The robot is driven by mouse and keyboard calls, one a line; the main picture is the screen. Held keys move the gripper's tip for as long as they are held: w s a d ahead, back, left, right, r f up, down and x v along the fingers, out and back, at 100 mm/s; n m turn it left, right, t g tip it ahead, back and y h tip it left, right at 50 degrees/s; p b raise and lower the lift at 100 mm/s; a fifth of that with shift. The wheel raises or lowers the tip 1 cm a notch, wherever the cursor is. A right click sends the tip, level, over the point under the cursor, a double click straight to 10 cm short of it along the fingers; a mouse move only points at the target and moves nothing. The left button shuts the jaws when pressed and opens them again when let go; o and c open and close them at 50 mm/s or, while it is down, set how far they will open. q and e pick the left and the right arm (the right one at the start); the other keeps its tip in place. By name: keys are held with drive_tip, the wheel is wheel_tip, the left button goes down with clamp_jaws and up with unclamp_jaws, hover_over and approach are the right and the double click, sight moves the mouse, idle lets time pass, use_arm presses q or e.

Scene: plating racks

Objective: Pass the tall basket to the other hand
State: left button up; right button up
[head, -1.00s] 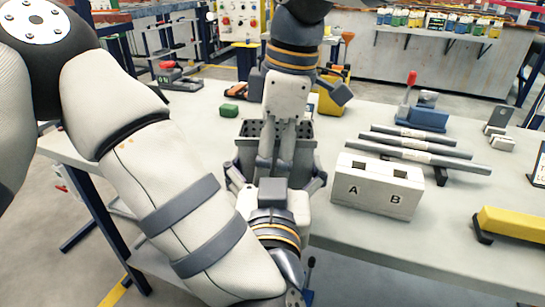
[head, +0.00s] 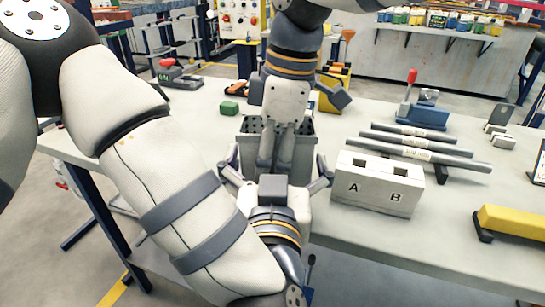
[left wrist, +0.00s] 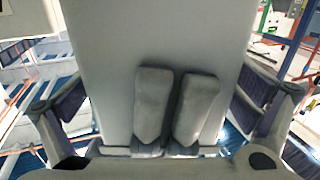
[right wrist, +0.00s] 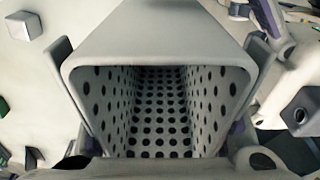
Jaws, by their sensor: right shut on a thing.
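The tall basket (head: 307,148) is grey with a perforated inside and is held upright at the table's front edge. My right gripper (head: 275,160) comes from above and is shut on it. The right wrist view looks into the basket's open, empty inside (right wrist: 158,105).
A white block marked A and B (head: 377,184) stands just right of the basket, with grey bars (head: 425,148) behind it. A small green block (head: 229,108) lies to the left rear. A yellow-topped bar (head: 510,222) lies at the right. The table (head: 400,235) is clear in front of it.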

use_arm(q)
drive_tip(key=shift+s, duration=0.1)
drive_tip(key=s, duration=0.7)
drive_tip(key=s+a+f+g, duration=0.1)
drive_tip(key=a+f+g, duration=0.2)
drive_tip(key=f, duration=0.5)
drive_tip(key=s+a+f+g, duration=0.2)
drive_tip(key=a+f+g, duration=0.2)
drive_tip(key=f, duration=0.4)
drive_tip(key=s+a+f+g, duration=0.1)
drive_tip(key=a+f+g, duration=0.2)
drive_tip(key=f, duration=0.6)
drive_tip(key=s+a+f+g, duration=0.4)
drive_tip(key=s+a+f, duration=0.1)
drive_tip(key=s, duration=0.5)
drive_tip(key=s+a+f+g, duration=0.5)
drive_tip(key=s+a, duration=0.2)
drive_tip(key=s, duration=0.3)
drive_tip(key=shift+s+a+n+y, duration=0.15)
drive_tip(key=shift+s+n+y, duration=0.15)
drive_tip(key=shift+n, duration=0.1)
